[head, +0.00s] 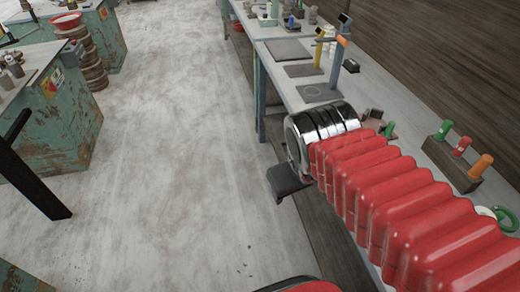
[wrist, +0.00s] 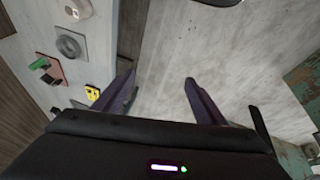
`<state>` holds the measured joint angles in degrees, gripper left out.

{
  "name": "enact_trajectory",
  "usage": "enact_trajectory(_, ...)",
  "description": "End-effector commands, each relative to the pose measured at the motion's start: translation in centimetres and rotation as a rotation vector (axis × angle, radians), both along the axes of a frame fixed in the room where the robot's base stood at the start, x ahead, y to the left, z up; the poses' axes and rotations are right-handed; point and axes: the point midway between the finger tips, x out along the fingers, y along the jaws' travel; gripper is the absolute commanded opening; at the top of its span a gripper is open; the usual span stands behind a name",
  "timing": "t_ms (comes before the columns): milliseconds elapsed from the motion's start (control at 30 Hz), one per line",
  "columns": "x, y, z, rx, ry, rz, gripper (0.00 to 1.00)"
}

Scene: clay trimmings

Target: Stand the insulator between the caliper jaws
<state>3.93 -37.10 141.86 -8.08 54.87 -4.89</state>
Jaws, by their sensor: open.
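My gripper (wrist: 160,77) is open in the wrist view, with two dark purple fingers apart and bare floor between them. In the head view a dark part of my gripper (head: 287,182) shows beside the bench's front edge, over the floor; my red-sleeved arm hides much of the near bench. I cannot pick out the insulator for certain. A blue upright (head: 338,62) and a yellow upright (head: 320,45) stand on the bench farther back; I cannot tell whether they are the caliper jaws.
The grey bench (head: 294,97) runs along a wooden wall. A rack (head: 452,165) with green, red and orange handles stands at right. Dark square mats lie farther back. The floor (head: 170,150) at left is clear.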

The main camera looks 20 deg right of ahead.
Motion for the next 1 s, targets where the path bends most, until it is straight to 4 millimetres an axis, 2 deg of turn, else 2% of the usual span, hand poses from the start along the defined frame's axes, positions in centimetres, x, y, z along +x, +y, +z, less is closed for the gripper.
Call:
enact_trajectory(33,0.1,1.5,0.7,0.044,-0.047,-0.005,0.65)
enact_trajectory(100,0.2,3.0,1.3,0.101,-0.097,-0.018,0.65)
enact_trajectory(233,0.3,4.6,2.0,0.162,-0.143,-0.033,0.65)
enact_trajectory(967,0.3,4.8,2.0,0.169,-0.146,-0.037,0.65)
enact_trajectory(1000,0.3,4.8,2.0,0.169,-0.146,-0.037,0.62)
